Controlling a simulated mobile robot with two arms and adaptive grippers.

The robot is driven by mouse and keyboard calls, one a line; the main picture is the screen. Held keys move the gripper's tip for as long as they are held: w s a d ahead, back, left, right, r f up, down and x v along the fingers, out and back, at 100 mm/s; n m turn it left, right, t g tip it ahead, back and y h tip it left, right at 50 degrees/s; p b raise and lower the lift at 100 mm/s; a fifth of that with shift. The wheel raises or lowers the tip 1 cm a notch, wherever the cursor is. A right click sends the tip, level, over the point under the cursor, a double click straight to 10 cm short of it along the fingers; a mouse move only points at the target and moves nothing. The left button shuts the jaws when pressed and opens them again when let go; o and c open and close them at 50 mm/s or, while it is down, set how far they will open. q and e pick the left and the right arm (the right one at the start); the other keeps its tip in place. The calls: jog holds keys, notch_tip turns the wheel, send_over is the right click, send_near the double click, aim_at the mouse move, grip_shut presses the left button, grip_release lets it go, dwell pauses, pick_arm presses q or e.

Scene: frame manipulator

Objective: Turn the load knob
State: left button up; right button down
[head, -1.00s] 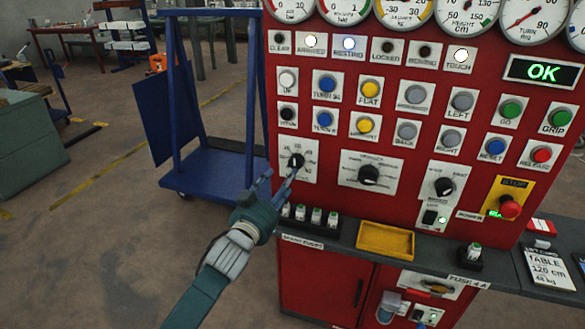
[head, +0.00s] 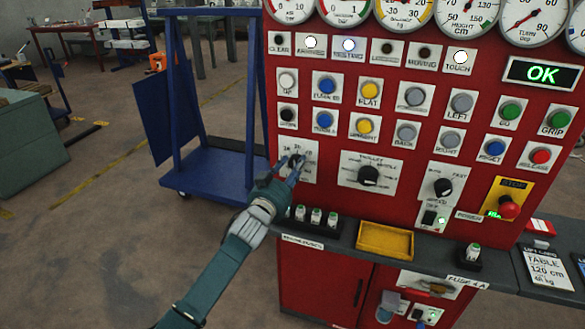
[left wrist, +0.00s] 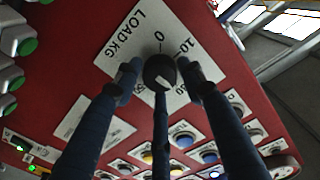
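The load knob (head: 296,162) is a small black knob on a white label plate at the left of the red panel. In the left wrist view the knob (left wrist: 160,72) sits in the middle of the plate (left wrist: 135,45), marked "LOAD KG" with a 0 and a 10 legible. My left gripper (head: 284,174) is at the knob, with its dark fingers around it. In the left wrist view one finger is on each side and a third is below it. The side fingers look spread, and I cannot tell whether they touch the knob. My right gripper is not in view.
Another black selector knob (head: 368,175) is to the right on the panel. Several push buttons are above, and a red stop button (head: 509,208) is at far right. A shelf with a yellow tray (head: 385,241) and small fuses (head: 316,216) runs below. A blue cart (head: 215,165) stands at left.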

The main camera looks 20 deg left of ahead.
pick_arm(q)
jog(key=c, duration=0.6)
jog(key=m+p, duration=0.1)
jog(key=m, duration=0.2)
jog(key=shift+r+m, duration=0.1)
jog(key=shift+m, duration=0.3)
jog(key=m, duration=0.3)
jog(key=shift+m+p, duration=0.3)
jog(key=shift+p, duration=0.1)
jog(key=m, duration=0.4)
jog(key=m+y+p, duration=0.1)
jog(key=m, duration=0.4)
jog(key=shift+m+g, duration=0.3)
